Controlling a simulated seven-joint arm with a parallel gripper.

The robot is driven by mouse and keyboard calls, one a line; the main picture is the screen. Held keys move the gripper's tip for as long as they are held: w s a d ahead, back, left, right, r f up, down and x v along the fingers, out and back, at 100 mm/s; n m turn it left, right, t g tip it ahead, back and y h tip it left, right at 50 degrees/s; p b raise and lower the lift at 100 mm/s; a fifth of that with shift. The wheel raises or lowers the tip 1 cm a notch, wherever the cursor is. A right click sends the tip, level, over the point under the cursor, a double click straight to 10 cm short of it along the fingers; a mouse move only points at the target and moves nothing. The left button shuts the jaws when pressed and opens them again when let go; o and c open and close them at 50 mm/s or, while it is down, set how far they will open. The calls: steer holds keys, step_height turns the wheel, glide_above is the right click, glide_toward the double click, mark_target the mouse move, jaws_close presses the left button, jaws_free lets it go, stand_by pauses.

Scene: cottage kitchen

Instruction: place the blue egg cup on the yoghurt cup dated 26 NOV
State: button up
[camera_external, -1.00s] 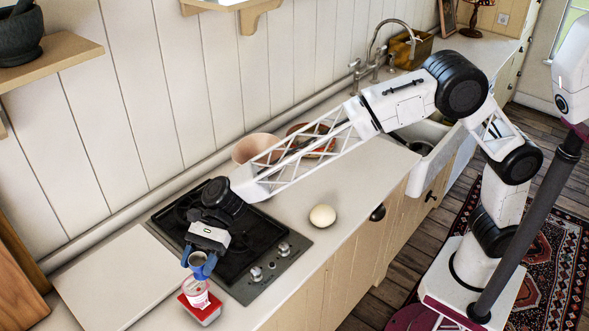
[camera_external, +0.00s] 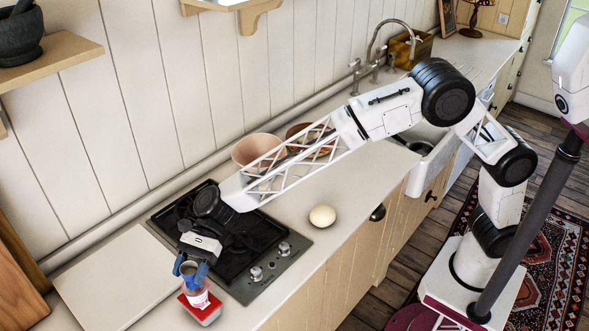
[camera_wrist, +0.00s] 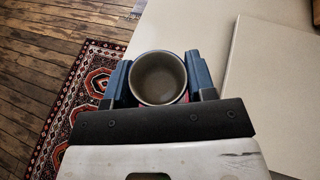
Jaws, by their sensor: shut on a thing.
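My gripper (camera_external: 191,271) is shut on the egg cup (camera_external: 190,267), which shows between the blue fingers above the hob's front left corner. In the wrist view the egg cup (camera_wrist: 158,78) is upright, with its round rim and empty grey inside facing the camera. A white and red yoghurt cup (camera_external: 198,298) stands directly below the egg cup in the external view. The two overlap there, and I cannot tell whether they touch. The yoghurt cup's date is too small to read. It stands on a red and white item (camera_external: 206,315); a little red shows beside the egg cup in the wrist view.
A black hob (camera_external: 245,250) lies behind and right of the gripper. A pale board (camera_external: 115,280) lies to the left. A cream round object (camera_external: 322,216) sits on the counter (camera_external: 345,195). Bowls (camera_external: 256,149) stand near the wall. The counter's front edge is close.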

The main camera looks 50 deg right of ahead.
steer(key=shift+f, duration=0.5)
steer(key=shift+f, duration=0.15)
steer(key=o, duration=0.9)
steer(key=shift+o, duration=0.2)
steer(key=shift+w+d+r, duration=0.15)
steer(key=shift+d+r, duration=0.2)
steer(key=shift+d, duration=0.1)
steer(key=v, duration=1.1)
steer(key=shift+w, duration=0.1)
